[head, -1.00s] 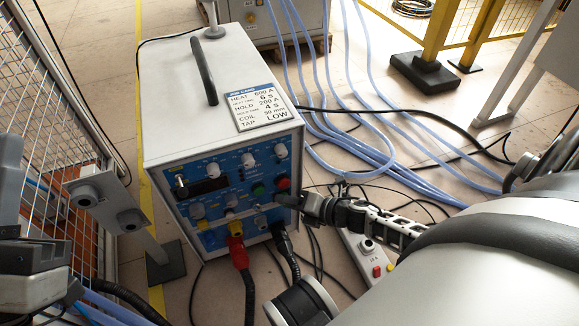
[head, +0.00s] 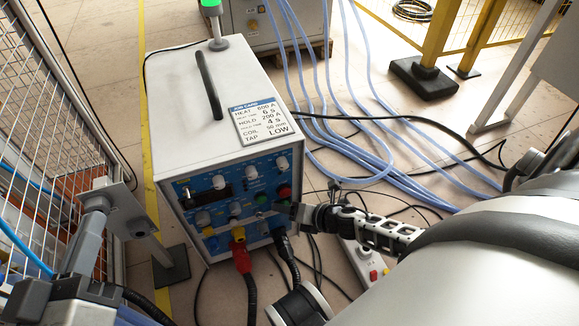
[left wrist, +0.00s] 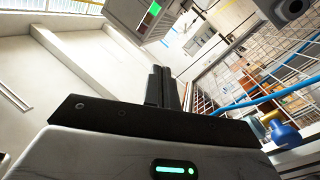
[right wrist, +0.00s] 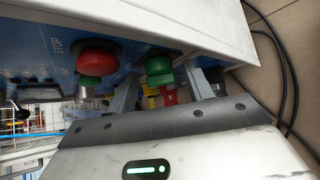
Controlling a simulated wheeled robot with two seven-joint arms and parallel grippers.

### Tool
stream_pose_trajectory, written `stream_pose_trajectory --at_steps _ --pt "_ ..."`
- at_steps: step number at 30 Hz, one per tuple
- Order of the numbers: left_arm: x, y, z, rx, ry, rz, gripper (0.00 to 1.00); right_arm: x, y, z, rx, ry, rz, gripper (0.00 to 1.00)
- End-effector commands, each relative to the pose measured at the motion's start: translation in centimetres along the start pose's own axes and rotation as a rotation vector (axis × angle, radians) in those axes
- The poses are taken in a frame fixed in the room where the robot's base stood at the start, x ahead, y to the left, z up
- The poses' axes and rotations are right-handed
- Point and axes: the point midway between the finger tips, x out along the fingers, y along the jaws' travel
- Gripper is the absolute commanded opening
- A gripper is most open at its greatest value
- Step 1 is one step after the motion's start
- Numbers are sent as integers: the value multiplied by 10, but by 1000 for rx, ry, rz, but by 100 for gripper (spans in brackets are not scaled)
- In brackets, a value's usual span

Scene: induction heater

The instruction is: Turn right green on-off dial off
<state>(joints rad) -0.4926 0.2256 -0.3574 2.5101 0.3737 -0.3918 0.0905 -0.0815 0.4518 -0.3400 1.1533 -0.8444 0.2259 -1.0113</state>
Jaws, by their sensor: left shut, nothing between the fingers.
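The blue control panel (head: 215,200) is on the front of a white induction heater (head: 180,95). In the right wrist view, the green dial (right wrist: 159,68) sits at the panel edge beside the red STOP button (right wrist: 98,57). My right gripper (right wrist: 160,78) is open there, its fingers apart on either side of the green dial; I cannot tell whether they touch it. In the head view, my right gripper (head: 294,209) is at the panel's right side and hides the dial. My left gripper (head: 97,204) is shut and empty, left of the heater; its closed fingers also show in the left wrist view (left wrist: 161,82).
A second green button (right wrist: 88,80) sits close to the red one. Red and black plugs (head: 241,258) hang from the panel's bottom. Blue hoses (head: 385,165) and black cables lie on the floor to the right. A mesh fence (head: 45,140) stands at the left.

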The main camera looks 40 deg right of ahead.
Motion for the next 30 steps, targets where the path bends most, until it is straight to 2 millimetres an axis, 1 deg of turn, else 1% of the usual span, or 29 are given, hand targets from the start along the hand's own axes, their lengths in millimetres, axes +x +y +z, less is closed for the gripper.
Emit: stream_pose_trajectory --at_steps 7,11,13,15,24,27,30 --pt "0 0 -1 1 1 1 0 -1 0 0 1 0 -1 52" --pt "0 3 -3 -13 -12 4 0 -11 0 1 2 1 -2 52" --pt "-6 2 10 -76 -76 -21 0 -22 1 1 2 1 -2 52" --pt "-9 3 17 -110 -121 -35 0 -38 1 1 3 2 -3 52" --pt "-12 -5 20 8 -190 -92 0 -111 2 1 1 2 -3 52" --pt "-13 -7 22 37 -208 -105 0 -130 2 0 2 2 -3 52" --pt "-14 -9 24 60 -223 -115 0 -145 2 0 1 1 -1 52"
